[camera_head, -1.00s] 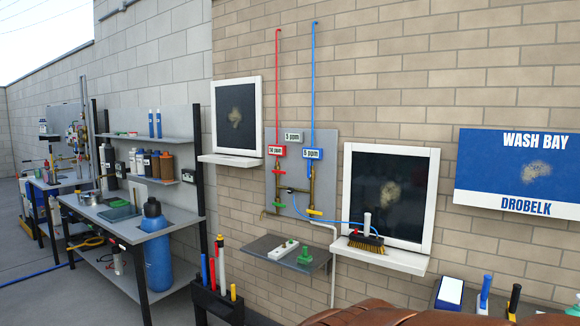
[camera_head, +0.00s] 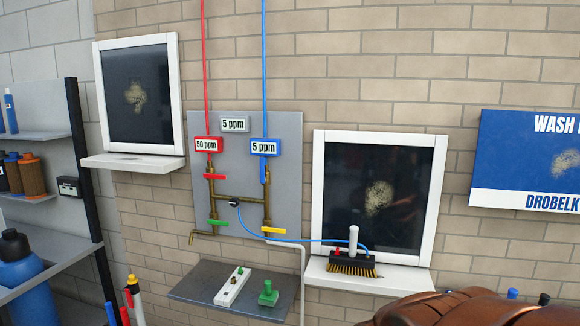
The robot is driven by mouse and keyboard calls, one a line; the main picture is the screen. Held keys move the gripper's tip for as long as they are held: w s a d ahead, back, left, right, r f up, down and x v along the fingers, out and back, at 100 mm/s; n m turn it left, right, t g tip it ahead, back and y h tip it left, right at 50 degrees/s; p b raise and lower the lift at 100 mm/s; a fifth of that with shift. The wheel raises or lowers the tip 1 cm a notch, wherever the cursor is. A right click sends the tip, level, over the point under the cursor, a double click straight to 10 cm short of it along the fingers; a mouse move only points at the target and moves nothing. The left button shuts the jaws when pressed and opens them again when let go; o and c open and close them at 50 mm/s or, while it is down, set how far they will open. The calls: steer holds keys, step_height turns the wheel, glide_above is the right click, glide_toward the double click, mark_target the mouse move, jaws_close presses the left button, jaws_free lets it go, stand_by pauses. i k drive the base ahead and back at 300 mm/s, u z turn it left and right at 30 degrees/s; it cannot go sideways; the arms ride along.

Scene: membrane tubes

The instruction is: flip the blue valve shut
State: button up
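The blue valve (camera_head: 263,171) sits on the right-hand brass pipe of a grey wall panel, just under the blue "5 ppm" label (camera_head: 264,147). Its blue handle looks upright, in line with the pipe. A blue supply pipe (camera_head: 264,70) comes down from above to it. On the same panel (camera_head: 285,190), a red handle (camera_head: 215,177) lies crosswise on the left pipe. A green handle (camera_head: 218,223) and a yellow handle (camera_head: 277,230) lie crosswise lower down. My gripper is not in view.
A grey shelf (camera_head: 190,286) below the panel holds a white strip and a green knobbed piece (camera_head: 268,294). A brush (camera_head: 352,264) stands on the right window's sill, with a blue hose running to the panel. Brown rounded shapes (camera_head: 455,308) fill the bottom right.

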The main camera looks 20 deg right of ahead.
mark_target(263, 179)
steer(key=z, duration=0.75)
steer(key=i, duration=0.55)
steer(key=u, duration=2.65)
